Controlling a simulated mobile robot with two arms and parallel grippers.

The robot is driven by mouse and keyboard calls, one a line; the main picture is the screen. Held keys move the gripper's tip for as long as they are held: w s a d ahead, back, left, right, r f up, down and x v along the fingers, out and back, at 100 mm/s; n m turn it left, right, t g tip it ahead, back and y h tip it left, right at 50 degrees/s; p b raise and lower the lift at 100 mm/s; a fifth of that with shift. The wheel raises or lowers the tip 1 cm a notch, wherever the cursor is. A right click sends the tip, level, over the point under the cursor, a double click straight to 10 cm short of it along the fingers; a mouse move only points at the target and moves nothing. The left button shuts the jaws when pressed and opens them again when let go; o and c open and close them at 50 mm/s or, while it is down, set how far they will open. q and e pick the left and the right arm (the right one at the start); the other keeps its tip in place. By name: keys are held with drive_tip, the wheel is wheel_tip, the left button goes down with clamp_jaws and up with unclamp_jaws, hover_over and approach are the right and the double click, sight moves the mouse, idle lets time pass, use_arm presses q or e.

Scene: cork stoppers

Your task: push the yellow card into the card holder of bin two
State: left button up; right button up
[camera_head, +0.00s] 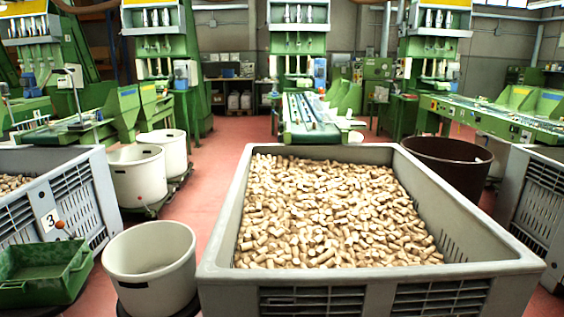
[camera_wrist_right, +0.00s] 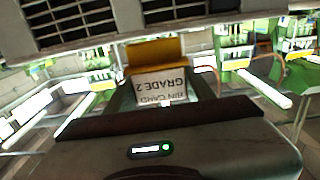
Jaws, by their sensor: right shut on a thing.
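In the right wrist view, my right gripper (camera_wrist_right: 160,74) is shut on the yellow card (camera_wrist_right: 155,50). The card has a yellow band at its far end and a white part with upside-down print reading "BIN CARD GRADE 2". A grey slatted bin wall (camera_wrist_right: 98,14) shows beyond the card, apart from it in the picture; I cannot tell the distance. In the head view, a large grey bin (camera_head: 372,270) full of corks stands in the middle, its number not visible. I cannot make out a card holder in either view. Neither gripper shows in the head view.
A bin marked 3 (camera_head: 75,210) stands at the left, with a green tray (camera_head: 45,272) before it. A white tub (camera_head: 150,262) stands beside the middle bin. A brown drum (camera_head: 450,165) is behind it at right. Red floor (camera_head: 215,150) is clear behind.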

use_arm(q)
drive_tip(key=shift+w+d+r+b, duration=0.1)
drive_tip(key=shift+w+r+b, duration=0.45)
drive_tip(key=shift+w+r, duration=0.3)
